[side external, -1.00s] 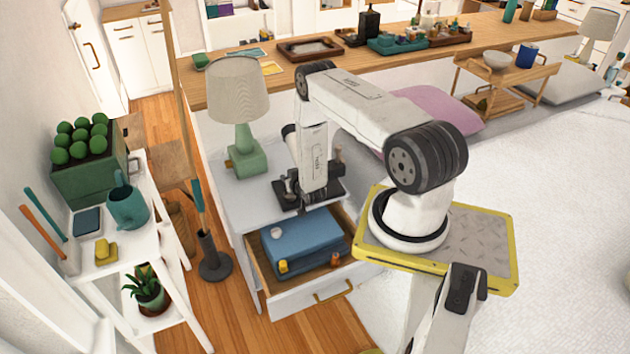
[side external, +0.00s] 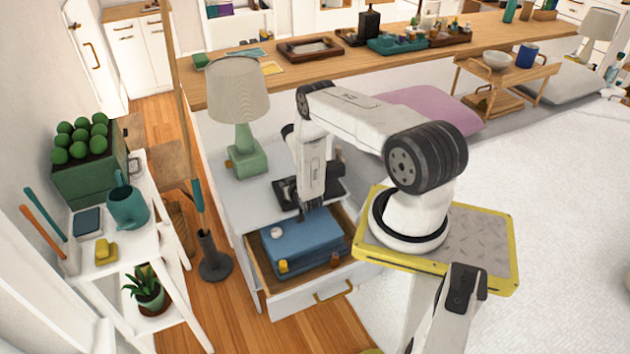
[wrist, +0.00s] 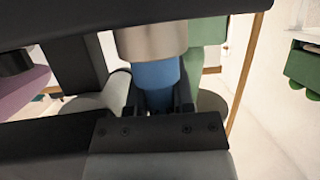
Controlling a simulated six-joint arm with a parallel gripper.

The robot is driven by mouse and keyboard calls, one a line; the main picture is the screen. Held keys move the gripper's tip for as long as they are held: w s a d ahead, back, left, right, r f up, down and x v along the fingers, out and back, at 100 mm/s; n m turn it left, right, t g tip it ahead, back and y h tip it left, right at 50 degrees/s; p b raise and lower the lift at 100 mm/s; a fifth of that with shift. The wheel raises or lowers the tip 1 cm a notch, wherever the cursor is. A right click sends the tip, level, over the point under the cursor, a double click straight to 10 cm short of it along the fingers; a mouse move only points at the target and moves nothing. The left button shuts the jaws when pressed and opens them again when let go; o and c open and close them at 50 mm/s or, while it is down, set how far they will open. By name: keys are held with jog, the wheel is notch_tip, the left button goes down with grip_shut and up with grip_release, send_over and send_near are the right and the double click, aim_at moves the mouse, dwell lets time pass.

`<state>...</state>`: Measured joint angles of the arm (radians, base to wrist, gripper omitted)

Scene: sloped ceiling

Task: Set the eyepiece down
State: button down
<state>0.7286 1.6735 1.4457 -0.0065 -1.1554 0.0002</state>
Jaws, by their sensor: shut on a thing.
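In the wrist view, my gripper (wrist: 158,108) is shut on a cylinder with a blue body and a silver-tan end, which I take to be the eyepiece (wrist: 155,76). Its gripped end is hidden between the dark fingers. In the side external view, my gripper (side external: 311,209) points down near the back edge of the open drawer (side external: 262,278), by the blue case (side external: 300,246) inside it. The eyepiece is too small to make out there. I cannot tell whether it touches anything.
Behind my gripper, a black tray (side external: 322,199) with a dark device stands on the white cabinet top (side external: 232,206). A green lamp (side external: 245,160) stands at its back. A small pale round thing (side external: 277,233) and a yellow item (side external: 283,266) are at the case.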

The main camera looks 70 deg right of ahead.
jog(key=shift+f, duration=0.2)
jog(key=shift+c, duration=2.4)
grip_release()
jog(key=shift+s+a, duration=0.1)
jog(key=shift+s, duration=0.05)
jog(key=v, duration=1.1)
jog(key=shift+s+a, duration=0.25)
